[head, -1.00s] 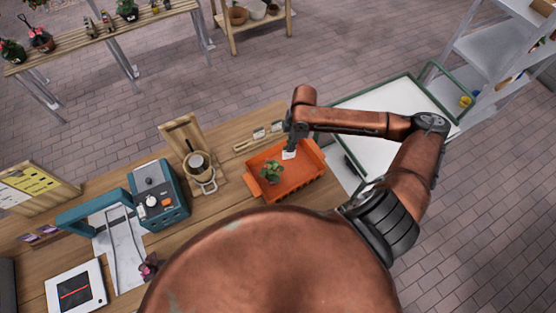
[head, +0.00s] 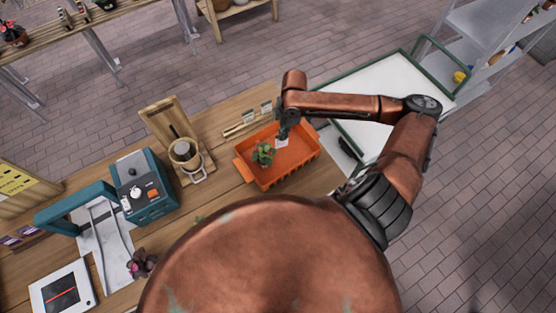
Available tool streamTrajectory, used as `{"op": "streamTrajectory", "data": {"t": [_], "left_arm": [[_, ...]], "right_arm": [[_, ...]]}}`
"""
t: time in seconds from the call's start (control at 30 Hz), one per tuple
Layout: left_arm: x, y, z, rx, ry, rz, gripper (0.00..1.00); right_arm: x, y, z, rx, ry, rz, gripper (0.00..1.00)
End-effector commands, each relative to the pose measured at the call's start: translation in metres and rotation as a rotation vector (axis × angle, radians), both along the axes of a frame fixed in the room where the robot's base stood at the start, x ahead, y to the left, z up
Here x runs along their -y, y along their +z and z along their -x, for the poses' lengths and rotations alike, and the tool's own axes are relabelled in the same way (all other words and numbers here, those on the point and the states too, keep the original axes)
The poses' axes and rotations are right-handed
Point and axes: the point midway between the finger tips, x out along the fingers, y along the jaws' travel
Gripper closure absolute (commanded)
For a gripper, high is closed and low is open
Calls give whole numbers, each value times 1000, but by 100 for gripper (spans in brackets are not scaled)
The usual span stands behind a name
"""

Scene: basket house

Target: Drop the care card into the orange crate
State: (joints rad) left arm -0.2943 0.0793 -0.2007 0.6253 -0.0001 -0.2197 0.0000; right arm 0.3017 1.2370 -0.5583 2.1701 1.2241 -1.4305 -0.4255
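The orange crate (head: 302,172) sits on the wooden table, with a small green potted plant (head: 263,153) in its left part. My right gripper (head: 282,137) points down over the crate's back part. It is shut on the care card (head: 281,143), a small white card that shows at its fingertips. The card appears to be over the inside of the crate; I cannot tell whether it touches the crate. The fingers are small and dark here. My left gripper is not in view.
A wooden stand with a pot (head: 183,152) and a teal machine (head: 142,187) stand left of the crate on the table (head: 222,198). A white tray with a green rim (head: 375,122) lies to the right. Small cards in a wooden holder (head: 250,118) are behind the crate.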

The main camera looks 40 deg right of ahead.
Motion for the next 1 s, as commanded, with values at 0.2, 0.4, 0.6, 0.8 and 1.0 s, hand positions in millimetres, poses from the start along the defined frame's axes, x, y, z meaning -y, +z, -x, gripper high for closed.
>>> {"op": "streamTrajectory", "data": {"t": [0.2, 0.4, 0.6, 0.8, 1.0], "left_arm": [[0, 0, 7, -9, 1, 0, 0], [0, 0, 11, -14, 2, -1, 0], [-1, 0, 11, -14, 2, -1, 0], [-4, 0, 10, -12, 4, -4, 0], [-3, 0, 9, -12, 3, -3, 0]], "right_arm": [[0, 1, 0, 1, 0, 0, 100], [0, 1, 0, 1, 0, 0, 84], [0, 1, 0, 0, 0, 0, 75], [0, 2, 0, 1, 0, 0, 75], [3, 22, -1, 5, 0, 3, 75]]}}
